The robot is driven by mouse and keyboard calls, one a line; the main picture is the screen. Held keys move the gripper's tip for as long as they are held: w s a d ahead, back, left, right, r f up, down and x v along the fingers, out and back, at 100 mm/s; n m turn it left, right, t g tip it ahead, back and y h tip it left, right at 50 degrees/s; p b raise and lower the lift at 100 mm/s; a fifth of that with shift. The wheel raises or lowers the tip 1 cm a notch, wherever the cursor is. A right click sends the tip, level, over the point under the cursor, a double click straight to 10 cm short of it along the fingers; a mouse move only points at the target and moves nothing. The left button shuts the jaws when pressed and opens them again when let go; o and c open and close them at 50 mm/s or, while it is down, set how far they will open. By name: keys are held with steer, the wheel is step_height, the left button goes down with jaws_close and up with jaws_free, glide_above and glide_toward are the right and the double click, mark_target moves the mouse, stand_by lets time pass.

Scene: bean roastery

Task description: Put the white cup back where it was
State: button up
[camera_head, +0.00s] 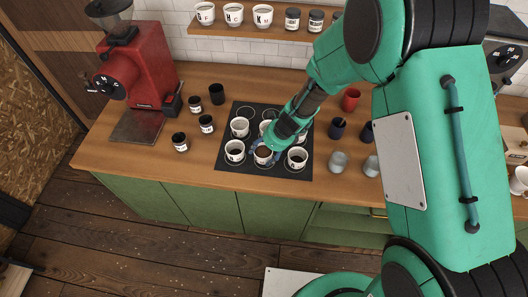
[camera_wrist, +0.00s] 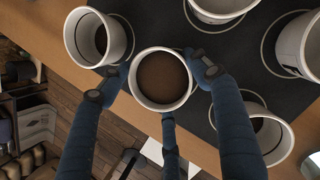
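A white cup (camera_wrist: 161,79) with dark brown contents is between the fingers of my gripper (camera_wrist: 158,80) in the wrist view. One finger is at its left, one at its right and a third below; they appear to touch it. In the head view the white cup (camera_head: 263,156) is in the middle of the front row on the black mat (camera_head: 278,181), upright. I cannot tell whether its base touches the mat. My gripper (camera_head: 267,147) comes down over it from the right and partly hides it.
White cups stand close by, at front left (camera_head: 235,152) and front right (camera_head: 297,158), with others behind. Dark jars (camera_head: 181,142) stand left of the mat, near a red grinder (camera_head: 143,72). Dark, red and grey cups (camera_head: 338,161) stand to the right.

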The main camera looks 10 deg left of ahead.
steer(key=o, duration=0.4)
steer(key=shift+r, duration=0.1)
steer(key=p+v, duration=0.3)
steer(key=v, duration=0.9)
stand_by(0.7)
